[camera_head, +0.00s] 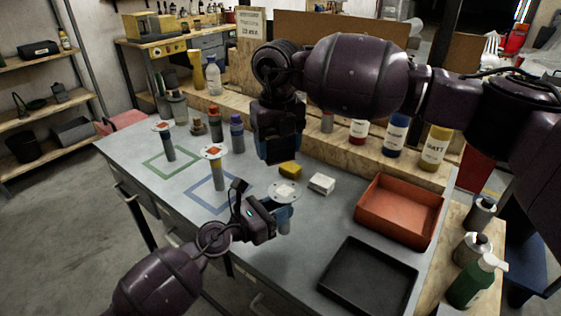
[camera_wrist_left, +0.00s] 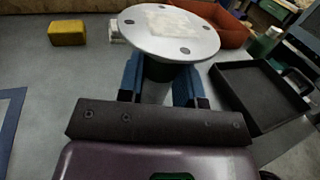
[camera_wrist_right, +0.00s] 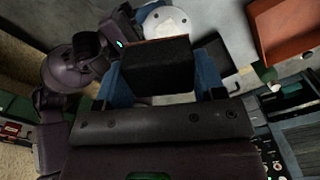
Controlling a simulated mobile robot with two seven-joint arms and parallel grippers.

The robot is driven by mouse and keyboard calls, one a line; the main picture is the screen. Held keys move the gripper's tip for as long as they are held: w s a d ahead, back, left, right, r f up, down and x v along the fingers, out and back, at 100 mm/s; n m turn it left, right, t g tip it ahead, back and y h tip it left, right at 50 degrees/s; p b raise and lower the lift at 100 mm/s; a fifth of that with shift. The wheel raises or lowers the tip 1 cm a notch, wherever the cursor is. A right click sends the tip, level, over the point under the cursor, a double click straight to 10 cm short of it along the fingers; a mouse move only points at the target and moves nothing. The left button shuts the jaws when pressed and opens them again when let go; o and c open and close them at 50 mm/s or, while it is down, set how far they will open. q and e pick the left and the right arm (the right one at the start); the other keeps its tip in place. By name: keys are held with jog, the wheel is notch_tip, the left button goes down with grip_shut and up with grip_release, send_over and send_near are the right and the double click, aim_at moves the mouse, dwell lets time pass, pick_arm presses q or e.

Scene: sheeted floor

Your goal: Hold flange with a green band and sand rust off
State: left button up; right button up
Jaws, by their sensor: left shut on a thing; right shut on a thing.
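My left gripper (camera_head: 282,212) is shut on the neck of a flange (camera_head: 285,188). My right gripper (camera_head: 279,150) is shut on a dark block (camera_wrist_right: 155,66) with a reddish edge, apart from the flange disc (camera_wrist_right: 166,21). Another flange (camera_head: 162,126) stands upright at the green outline (camera_head: 152,166). A third flange (camera_head: 214,151), with an orange-red patch, stands near the blue outline (camera_head: 220,211).
A yellow block (camera_head: 290,169) and a white block (camera_head: 321,184) lie behind the held flange. An orange tray (camera_head: 412,226) and a black tray (camera_head: 367,282) are at right. Several bottles line the back, including a yellow-labelled one (camera_head: 435,148).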

pick_arm(q)
jog(key=o, duration=1.1)
jog(key=v, duration=1.2)
